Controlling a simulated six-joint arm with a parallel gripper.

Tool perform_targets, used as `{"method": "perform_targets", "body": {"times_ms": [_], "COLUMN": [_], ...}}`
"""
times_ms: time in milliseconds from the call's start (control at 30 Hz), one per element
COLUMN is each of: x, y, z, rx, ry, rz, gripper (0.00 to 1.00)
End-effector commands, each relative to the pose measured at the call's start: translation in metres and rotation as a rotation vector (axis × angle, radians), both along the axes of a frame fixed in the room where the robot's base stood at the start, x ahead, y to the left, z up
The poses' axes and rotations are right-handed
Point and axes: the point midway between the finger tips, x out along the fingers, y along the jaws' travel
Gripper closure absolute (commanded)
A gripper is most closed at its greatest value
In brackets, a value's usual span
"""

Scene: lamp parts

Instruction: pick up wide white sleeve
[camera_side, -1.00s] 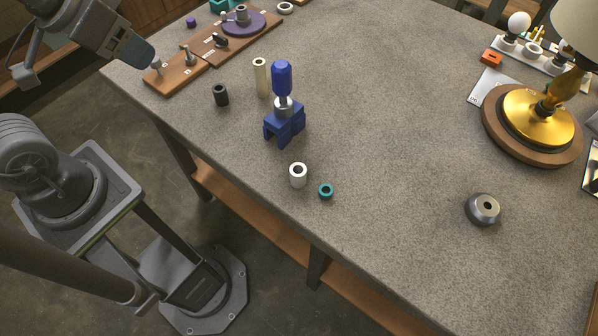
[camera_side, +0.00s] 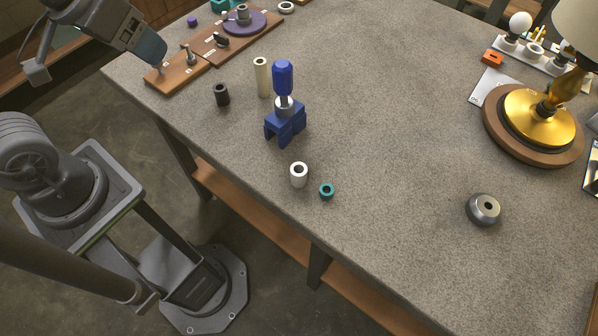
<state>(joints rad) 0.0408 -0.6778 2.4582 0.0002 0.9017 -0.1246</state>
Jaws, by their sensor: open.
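The wide white sleeve (camera_side: 299,180) stands upright on the grey table, near the edge closest to my base. Its dark bore faces up. My gripper (camera_side: 155,50) is at the upper left, above the table's corner and the wooden strip. It is far from the white sleeve and holds nothing that I can see. It is open, though its fingers are hard to make out at this angle.
A teal ring (camera_side: 326,193) stands just right of the sleeve. A blue fixture (camera_side: 287,121), a tall cream tube (camera_side: 262,80) and a black sleeve (camera_side: 221,96) stand behind it. A grey conical part (camera_side: 483,210) and brass lamp (camera_side: 537,120) are at right. The table's middle is clear.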

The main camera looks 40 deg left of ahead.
Motion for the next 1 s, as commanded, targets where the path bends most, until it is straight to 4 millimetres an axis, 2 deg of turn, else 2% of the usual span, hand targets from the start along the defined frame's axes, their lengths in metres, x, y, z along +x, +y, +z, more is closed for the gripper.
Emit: {"method": "perform_targets", "body": {"times_ms": [267, 400, 600, 700, 833, 1000], "x": [0.054, 0.076, 0.090, 0.090, 0.089, 0.089], "y": [-0.065, -0.110, -0.175, -0.198, -0.215, -0.218], "z": [-0.016, -0.039, -0.085, -0.105, -0.120, -0.138], "rx": [-0.196, -0.247, -0.260, -0.254, -0.249, -0.246], "ry": [0.202, 0.300, 0.392, 0.409, 0.417, 0.418], "rz": [0.362, 0.588, 0.901, 1.019, 1.108, 1.142], "gripper": [0.36, 0.36, 0.36, 0.36, 0.36, 0.36]}}
